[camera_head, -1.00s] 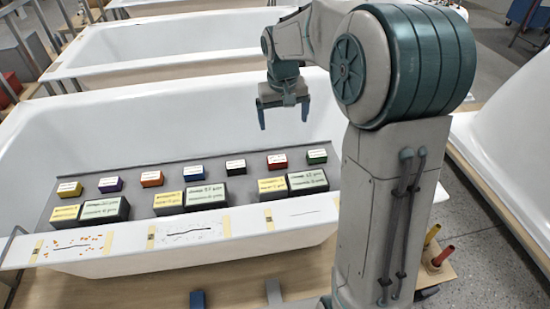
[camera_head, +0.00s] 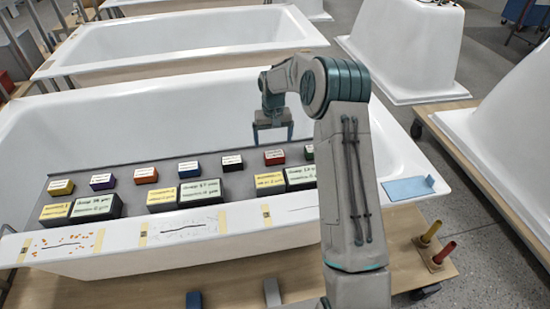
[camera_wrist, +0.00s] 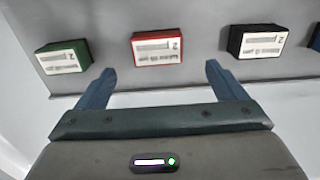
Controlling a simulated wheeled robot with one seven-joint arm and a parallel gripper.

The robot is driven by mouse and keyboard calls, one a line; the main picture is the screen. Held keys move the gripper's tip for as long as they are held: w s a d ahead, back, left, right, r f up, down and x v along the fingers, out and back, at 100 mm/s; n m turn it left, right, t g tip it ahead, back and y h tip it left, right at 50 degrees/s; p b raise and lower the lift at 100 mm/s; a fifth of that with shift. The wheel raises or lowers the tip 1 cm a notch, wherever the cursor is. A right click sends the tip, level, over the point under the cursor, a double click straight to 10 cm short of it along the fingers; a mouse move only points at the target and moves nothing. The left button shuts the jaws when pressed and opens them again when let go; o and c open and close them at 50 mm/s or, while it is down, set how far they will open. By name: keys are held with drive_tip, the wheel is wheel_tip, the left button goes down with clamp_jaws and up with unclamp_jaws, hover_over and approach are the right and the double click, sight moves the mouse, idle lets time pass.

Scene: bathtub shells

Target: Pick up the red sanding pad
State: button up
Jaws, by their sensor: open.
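The red sanding pad (camera_head: 274,157) is a small block with a white label, in the back row of pads on the grey board across the tub. In the wrist view the red pad (camera_wrist: 157,47) lies beyond the fingertips, roughly midway between them. My gripper (camera_head: 272,141) is open and empty, above and behind the pad row. In the wrist view my gripper's two fingers (camera_wrist: 160,72) are spread apart with nothing between them, and they do not touch the pad.
A black pad (camera_head: 232,162) and a green pad (camera_wrist: 63,57) flank the red one with gaps. Larger yellow and black blocks, including a yellow one (camera_head: 270,184), stand in front. The grey board (camera_head: 130,160) has bare strips. The white tub's walls (camera_head: 390,150) surround it.

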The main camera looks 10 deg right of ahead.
sight(274, 154)
wheel_tip(274, 154, down, 8)
drive_tip(key=shift+d+f+p, duration=0.1)
drive_tip(key=shift+d+p, duration=0.05)
drive_tip(key=shift+p, duration=0.35)
drive_tip(key=c, duration=1.1)
